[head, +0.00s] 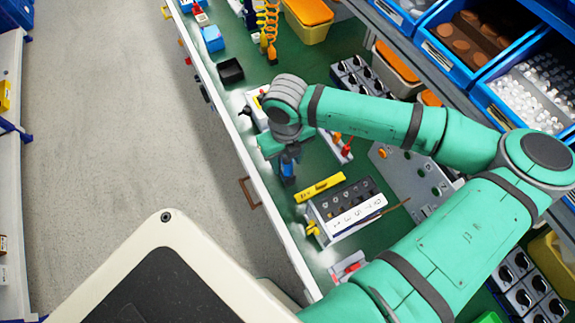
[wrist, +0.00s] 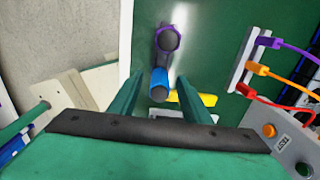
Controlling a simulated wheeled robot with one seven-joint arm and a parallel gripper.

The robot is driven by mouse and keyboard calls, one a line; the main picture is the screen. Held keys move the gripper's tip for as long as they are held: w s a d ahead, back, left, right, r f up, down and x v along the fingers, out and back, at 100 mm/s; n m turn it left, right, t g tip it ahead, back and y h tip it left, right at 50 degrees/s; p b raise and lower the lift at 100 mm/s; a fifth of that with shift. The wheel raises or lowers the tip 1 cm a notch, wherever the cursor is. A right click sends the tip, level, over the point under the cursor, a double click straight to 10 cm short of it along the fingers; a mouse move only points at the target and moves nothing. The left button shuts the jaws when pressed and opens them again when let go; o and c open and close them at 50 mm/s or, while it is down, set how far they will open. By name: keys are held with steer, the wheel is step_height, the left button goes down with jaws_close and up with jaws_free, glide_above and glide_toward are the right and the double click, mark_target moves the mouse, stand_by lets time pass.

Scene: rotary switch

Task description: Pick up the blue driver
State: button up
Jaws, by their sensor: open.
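The blue driver (wrist: 159,82) shows in the wrist view as a dark, rounded body with a blue band and a purple ring at its far end. My gripper (wrist: 160,90) is open, with one green finger on each side of the blue band. I see a gap at each finger, and the driver is not clamped. In the head view, my gripper (head: 287,165) is low over the green bench top near its front edge. A blue part shows at its tip there, but the arm hides most of the driver.
A yellow block (head: 320,187) and a grey box with a white label (head: 357,214) stand close to my gripper. A black tray (head: 230,71) is farther along the bench. In the wrist view, a white strip with purple, orange and red plugs (wrist: 246,62) is at the right.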

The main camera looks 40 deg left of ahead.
steer(key=shift+w+f, duration=0.15)
steer(key=shift+f, duration=0.25)
steer(key=shift+s+a, duration=0.1)
steer(key=shift+s, duration=0.1)
steer(key=shift+w, duration=0.1)
jaws_close()
steer(key=shift+r, duration=0.1)
step_height(320, 180, up, 10)
steer(key=shift+f, duration=0.1)
steer(key=c, duration=0.6)
jaws_free()
steer(key=shift+c, duration=0.2)
jaws_close()
step_height(320, 180, up, 8)
steer(key=shift+f, duration=0.25)
